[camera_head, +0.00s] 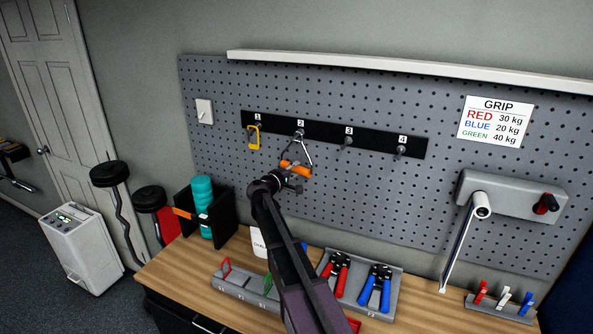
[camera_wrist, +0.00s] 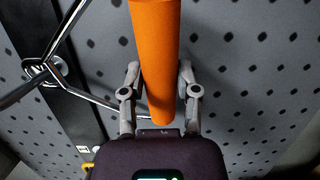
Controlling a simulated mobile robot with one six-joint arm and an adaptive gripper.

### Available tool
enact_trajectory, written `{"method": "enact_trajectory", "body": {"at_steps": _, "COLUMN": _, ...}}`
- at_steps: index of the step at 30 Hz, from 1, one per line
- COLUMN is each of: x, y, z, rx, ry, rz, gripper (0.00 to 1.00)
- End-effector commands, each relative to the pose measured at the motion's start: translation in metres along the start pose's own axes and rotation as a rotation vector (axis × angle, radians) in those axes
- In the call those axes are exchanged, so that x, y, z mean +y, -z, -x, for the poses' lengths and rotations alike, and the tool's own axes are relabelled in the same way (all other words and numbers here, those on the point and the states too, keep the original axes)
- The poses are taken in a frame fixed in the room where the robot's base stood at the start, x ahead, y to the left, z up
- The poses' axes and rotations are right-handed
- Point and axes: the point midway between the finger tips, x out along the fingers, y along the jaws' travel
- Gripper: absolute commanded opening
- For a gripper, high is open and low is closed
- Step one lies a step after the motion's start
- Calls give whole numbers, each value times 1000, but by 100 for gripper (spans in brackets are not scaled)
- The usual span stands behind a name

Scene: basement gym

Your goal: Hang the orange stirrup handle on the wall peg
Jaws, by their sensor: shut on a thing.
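The orange stirrup handle (camera_head: 297,168) has a thick orange grip and a thin metal frame. My gripper (camera_head: 287,181) is shut on the orange grip, in front of the pegboard below peg 2 (camera_head: 299,134). In the wrist view the grip (camera_wrist: 155,45) stands between my two fingers (camera_wrist: 160,80). The metal frame (camera_head: 305,150) rises from the grip to peg 2. In the wrist view its bars meet at a peg (camera_wrist: 38,72) on the left; I cannot tell if the frame is around the peg or only in front of it.
A yellow handle (camera_head: 253,138) hangs on peg 1. Peg 3 (camera_head: 347,142) and peg 4 (camera_head: 401,151) are bare. Red grippers (camera_head: 338,272), blue grippers (camera_head: 376,288) and a grey tray (camera_head: 238,285) are on the wooden bench below. A lever machine (camera_head: 512,197) is at right.

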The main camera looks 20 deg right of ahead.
Motion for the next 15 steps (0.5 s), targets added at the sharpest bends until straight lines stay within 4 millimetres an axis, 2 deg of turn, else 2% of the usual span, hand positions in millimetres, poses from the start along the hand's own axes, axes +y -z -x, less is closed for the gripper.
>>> {"method": "enact_trajectory", "body": {"at_steps": 9, "x": 0, "y": 0, "z": 0, "rx": 0, "ry": -1, "rz": 1, "gripper": 0}}
{"method": "enact_trajectory", "body": {"at_steps": 10, "x": 0, "y": 0, "z": 0, "rx": 0, "ry": -1, "rz": 1, "gripper": 50}}
{"method": "enact_trajectory", "body": {"at_steps": 13, "x": 0, "y": 0, "z": 0, "rx": 0, "ry": -1, "rz": 0, "gripper": 80}}
{"method": "enact_trajectory", "body": {"at_steps": 15, "x": 0, "y": 0, "z": 0, "rx": 0, "ry": -1, "rz": 0, "gripper": 81}}
